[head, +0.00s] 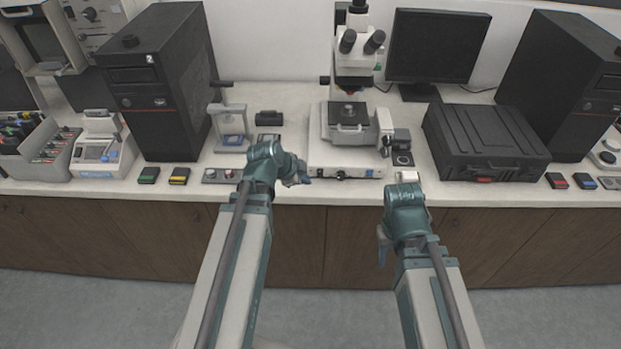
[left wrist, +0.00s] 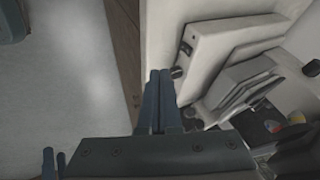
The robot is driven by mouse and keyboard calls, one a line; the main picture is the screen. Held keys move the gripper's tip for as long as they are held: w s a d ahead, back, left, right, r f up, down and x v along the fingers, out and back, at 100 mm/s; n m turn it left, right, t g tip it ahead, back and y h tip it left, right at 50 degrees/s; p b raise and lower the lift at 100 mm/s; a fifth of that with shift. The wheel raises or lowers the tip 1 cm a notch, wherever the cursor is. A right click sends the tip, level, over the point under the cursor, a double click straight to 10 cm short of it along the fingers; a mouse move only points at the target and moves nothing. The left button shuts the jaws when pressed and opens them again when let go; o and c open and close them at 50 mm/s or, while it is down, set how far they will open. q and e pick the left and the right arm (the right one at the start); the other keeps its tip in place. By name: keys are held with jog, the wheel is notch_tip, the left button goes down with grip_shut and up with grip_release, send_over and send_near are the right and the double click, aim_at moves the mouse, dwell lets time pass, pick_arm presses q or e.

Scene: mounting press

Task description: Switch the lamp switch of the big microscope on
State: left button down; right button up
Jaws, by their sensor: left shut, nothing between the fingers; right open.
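The big microscope (head: 346,150) stands at the middle of the counter, its white base facing me. The front of the base carries a dark knob (head: 340,175) and small marks that are too small to read. In the left wrist view the base (left wrist: 235,42) shows a small dark switch-like part (left wrist: 186,48) and the round dark knob (left wrist: 176,72); the switch's position cannot be told. My left gripper (head: 304,180) is shut and empty, just left of the base's front; its fingertips (left wrist: 160,76) appear close to the knob. My right gripper (head: 382,250) is open, below the counter's front edge.
A black computer tower (head: 165,85) and a small grey press (head: 231,130) stand left of the microscope. A black case (head: 485,142) and a monitor (head: 437,45) are to the right. A small white-topped object (head: 408,176) lies by the front edge, right of the base.

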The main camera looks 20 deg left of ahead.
aim_at(320, 173)
pick_arm(q)
jog(key=b+x, duration=0.8)
jog(key=x, duration=0.2)
jog(key=shift+a+f, duration=0.1)
jog(key=shift+f, duration=0.05)
jog(key=w, duration=0.2)
jog(key=shift+w+a, duration=0.55)
jog(key=shift+w, duration=0.3)
jog(key=shift+w+f, duration=0.1)
jog(key=shift+w, duration=0.15)
